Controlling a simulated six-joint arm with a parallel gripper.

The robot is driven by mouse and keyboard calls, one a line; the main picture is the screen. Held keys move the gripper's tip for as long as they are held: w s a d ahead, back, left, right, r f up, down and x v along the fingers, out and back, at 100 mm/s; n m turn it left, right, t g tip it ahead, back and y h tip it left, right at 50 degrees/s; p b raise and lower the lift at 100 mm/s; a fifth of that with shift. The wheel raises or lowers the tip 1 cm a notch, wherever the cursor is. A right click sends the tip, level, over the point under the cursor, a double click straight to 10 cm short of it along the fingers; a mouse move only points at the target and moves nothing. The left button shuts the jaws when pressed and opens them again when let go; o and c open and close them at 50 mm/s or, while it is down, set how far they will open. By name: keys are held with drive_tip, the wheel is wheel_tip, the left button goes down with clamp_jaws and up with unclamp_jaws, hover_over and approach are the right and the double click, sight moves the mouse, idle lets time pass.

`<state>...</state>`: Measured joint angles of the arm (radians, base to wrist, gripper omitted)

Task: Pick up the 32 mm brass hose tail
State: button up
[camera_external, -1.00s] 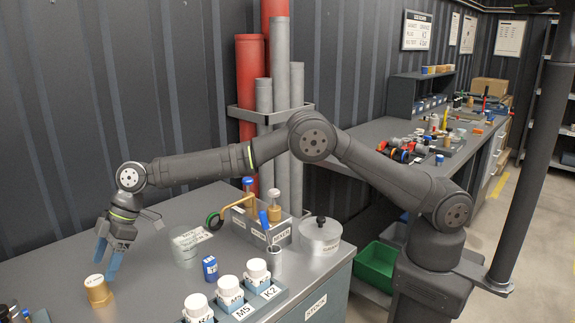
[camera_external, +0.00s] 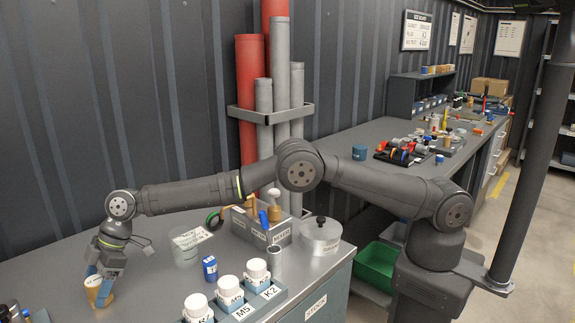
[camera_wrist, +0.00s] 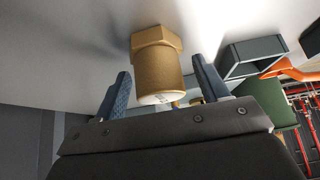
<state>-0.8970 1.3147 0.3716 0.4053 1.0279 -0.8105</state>
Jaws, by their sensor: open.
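The brass hose tail (camera_external: 97,292) stands on the grey bench at the lower left in the external view. In the wrist view the brass piece (camera_wrist: 158,68) has a wider collar at its far end and lies between my two finger pads. My gripper (camera_external: 100,288) points down over it, its blue fingers on either side of the piece. In the wrist view my gripper (camera_wrist: 162,88) is open, with a gap visible between each finger and the brass. Its size marking cannot be read.
White-capped bottles (camera_external: 229,289) stand in a labelled rack to the right. Dark items (camera_external: 14,312) lie at the lower left corner. The bench between is clear.

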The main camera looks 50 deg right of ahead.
drive_tip(key=c, duration=1)
drive_tip(key=shift+r, duration=0.15)
